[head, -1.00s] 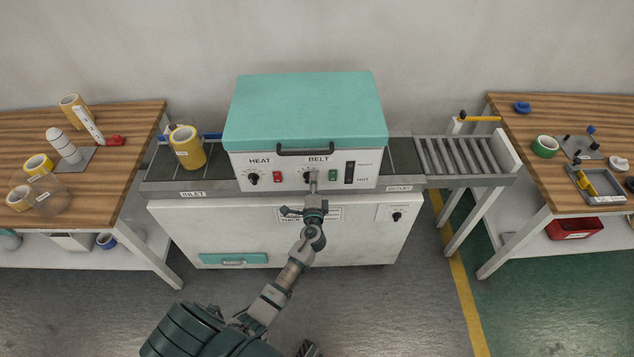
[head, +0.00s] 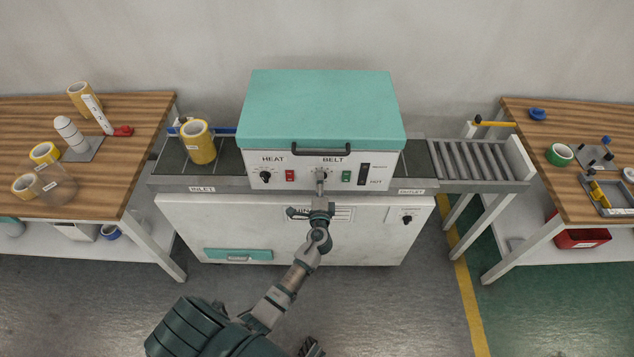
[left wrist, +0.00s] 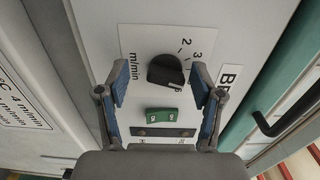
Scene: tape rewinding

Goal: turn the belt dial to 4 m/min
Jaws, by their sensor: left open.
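The belt dial (left wrist: 166,71) is a black knob on the white panel under the BELT label. In the left wrist view its pale mark points to the lower right, with printed 2 and 3 above and to the right. In the head view my left gripper (head: 320,183) is at the panel and mostly covers the dial. My right gripper is not clearly seen.
The heat dial (head: 265,176) and a red switch (head: 290,175) lie to the left, a green switch (head: 346,176) to the right. The teal hood's handle (head: 320,150) juts out above. A yellow tape roll (head: 199,143) stands on the inlet side.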

